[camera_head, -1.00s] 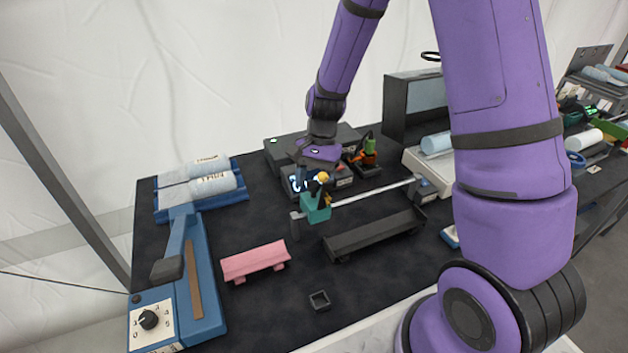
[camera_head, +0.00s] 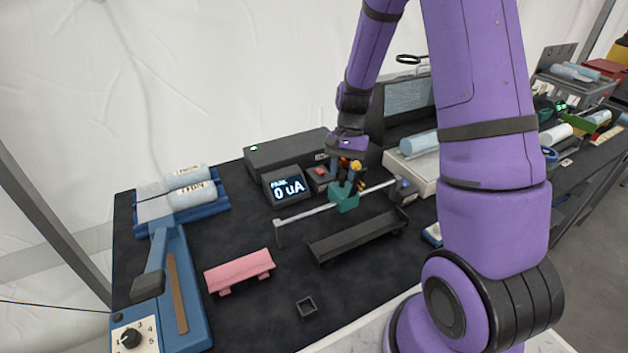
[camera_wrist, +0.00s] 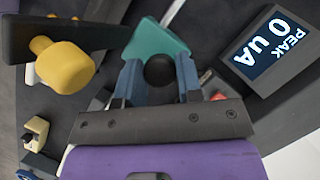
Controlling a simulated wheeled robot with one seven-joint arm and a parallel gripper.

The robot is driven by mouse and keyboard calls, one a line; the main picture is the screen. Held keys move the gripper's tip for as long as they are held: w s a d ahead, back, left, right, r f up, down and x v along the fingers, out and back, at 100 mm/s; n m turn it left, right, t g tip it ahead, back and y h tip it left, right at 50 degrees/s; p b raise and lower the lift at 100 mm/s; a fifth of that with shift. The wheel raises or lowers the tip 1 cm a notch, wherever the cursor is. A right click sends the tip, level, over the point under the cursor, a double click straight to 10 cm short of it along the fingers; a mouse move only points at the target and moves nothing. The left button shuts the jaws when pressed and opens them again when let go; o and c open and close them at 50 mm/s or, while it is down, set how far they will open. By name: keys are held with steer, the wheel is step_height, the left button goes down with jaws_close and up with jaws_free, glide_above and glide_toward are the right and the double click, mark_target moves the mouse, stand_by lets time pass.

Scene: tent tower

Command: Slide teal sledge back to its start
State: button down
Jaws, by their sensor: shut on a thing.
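The teal sledge (camera_head: 344,197) sits on a pale straight rail (camera_head: 305,213), around the middle of its length. My gripper (camera_head: 346,180) reaches down onto the sledge from above. In the wrist view the teal sledge (camera_wrist: 155,42) lies just beyond the fingers, and my gripper (camera_wrist: 160,75) is shut on a dark round knob (camera_wrist: 160,71) at it. A yellow knob (camera_wrist: 66,68) on a dark plate shows to the left in that view. The rail's left end post (camera_head: 279,233) stands clear of the sledge.
A meter (camera_head: 288,187) reading "PEAK 0 uA" stands behind the rail. A dark grey trough (camera_head: 357,237) lies in front of it.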

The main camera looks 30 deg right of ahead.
steer(key=d, duration=1.3)
steer(key=shift+d, duration=0.15)
steer(key=c, duration=0.8)
jaws_free()
steer(key=shift+d, duration=0.15)
steer(key=shift+w+r, duration=0.1)
steer(key=shift+r, duration=0.05)
steer(key=v, duration=1)
steer(key=shift+r, duration=0.3)
